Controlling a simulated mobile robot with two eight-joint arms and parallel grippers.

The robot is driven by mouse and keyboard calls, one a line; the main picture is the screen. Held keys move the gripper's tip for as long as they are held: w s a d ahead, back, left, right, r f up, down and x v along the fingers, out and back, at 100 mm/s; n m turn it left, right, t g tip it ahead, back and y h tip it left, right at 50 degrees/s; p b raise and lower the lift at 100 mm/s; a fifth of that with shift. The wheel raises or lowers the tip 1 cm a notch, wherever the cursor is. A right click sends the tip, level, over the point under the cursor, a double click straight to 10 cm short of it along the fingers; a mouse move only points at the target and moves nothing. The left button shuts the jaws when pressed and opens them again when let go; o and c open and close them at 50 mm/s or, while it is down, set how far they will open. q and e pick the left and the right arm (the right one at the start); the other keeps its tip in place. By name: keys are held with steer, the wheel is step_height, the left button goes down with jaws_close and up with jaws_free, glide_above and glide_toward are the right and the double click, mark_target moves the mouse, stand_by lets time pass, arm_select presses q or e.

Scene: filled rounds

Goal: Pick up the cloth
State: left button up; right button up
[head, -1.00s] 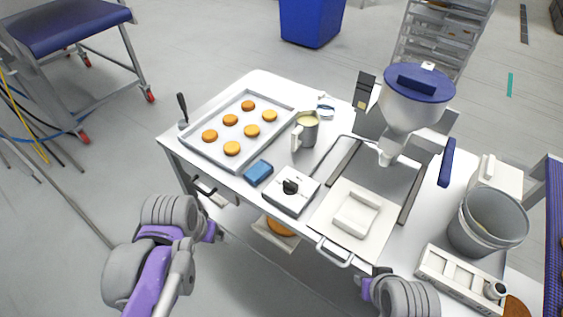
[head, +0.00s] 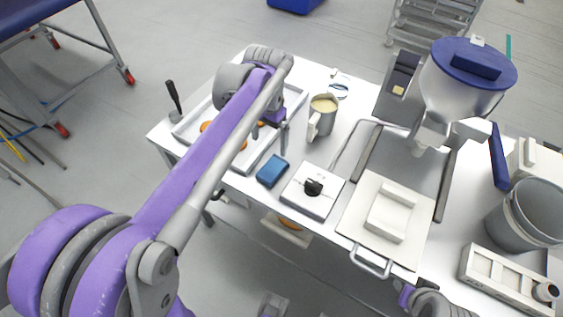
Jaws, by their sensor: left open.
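The cloth (head: 272,171) is a small folded blue pad lying flat on the white table, just in front of the tray's right corner. My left gripper (head: 279,133) points down above the right part of the tray, a short way behind the cloth and apart from it. It is open and holds nothing that I can see; my wrist hides part of it. My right gripper (head: 404,295) shows only in part at the bottom edge, below the table's front, and its jaws cannot be made out.
The tray (head: 184,131) of orange-brown rounds is mostly hidden by my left arm. A metal jug (head: 322,118) of pale liquid stands behind the cloth to the right. A white box with a black knob (head: 313,188) is close on the cloth's right. A filling machine (head: 462,85) stands farther right.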

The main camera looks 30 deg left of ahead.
mark_target(273, 167)
arm_select(q)
steer(key=f, duration=0.7)
steer(key=f+b, duration=0.1)
steer(key=f, duration=0.2)
steer(key=shift+s+d+f, duration=0.1)
steer(key=shift+d+f, duration=0.3)
steer(key=shift+c, duration=0.3)
steer(key=c, duration=1.2)
steer(key=shift+r, duration=0.15)
steer(key=shift+c, duration=0.2)
step_height(273, 167, up, 10)
steer(key=p, duration=0.1)
steer(key=o, duration=0.7)
steer(key=c, duration=0.5)
